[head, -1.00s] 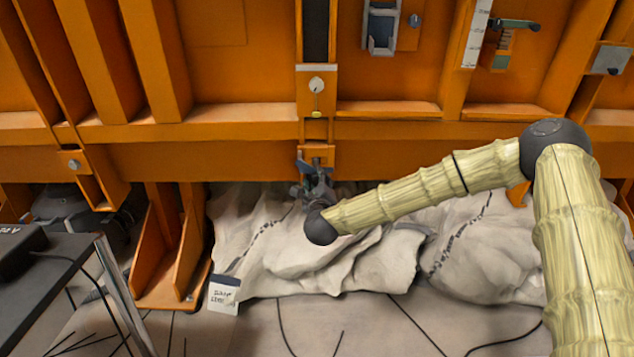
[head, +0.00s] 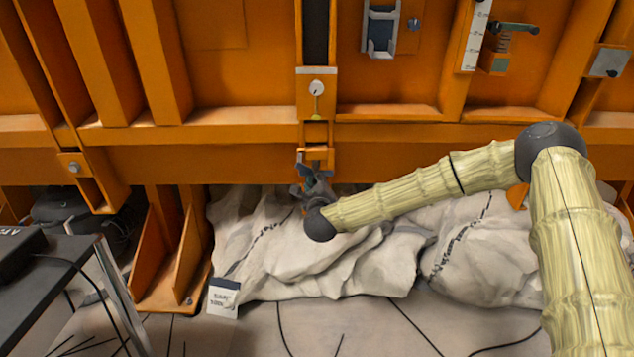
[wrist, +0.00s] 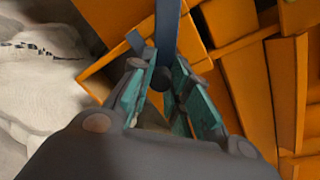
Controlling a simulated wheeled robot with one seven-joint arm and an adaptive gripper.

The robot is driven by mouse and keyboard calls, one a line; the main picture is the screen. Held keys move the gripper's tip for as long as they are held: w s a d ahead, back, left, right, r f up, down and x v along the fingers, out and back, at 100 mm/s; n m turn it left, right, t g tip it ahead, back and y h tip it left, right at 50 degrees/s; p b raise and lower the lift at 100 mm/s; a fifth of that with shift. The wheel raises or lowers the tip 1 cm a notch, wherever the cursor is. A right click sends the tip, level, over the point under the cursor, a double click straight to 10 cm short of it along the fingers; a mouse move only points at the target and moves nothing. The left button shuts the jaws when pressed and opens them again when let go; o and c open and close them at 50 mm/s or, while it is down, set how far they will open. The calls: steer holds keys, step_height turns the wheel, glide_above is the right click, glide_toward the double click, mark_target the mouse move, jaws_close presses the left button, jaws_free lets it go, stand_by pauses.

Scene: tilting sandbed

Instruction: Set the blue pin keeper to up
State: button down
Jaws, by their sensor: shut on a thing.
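In the wrist view a blue-grey flat bar (wrist: 168,30), which looks like the blue pin keeper, runs down from the top to my gripper (wrist: 159,78). The teal-padded fingers are shut on its lower end, where a dark round piece shows between them. In the head view my gripper (head: 313,178) is at the orange bracket (head: 318,153) under the middle of the beam. It mostly hides the keeper there, so the keeper's exact tilt is unclear.
A round gauge (head: 316,88) is above the bracket. Pale crumpled sacks (head: 300,255) lie below and behind my arm. A dark table (head: 40,275) stands at lower left. A lever on a spring (head: 515,28) is at upper right.

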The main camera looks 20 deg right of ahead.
steer(key=shift+d+r, duration=0.15)
steer(key=shift+r, duration=0.05)
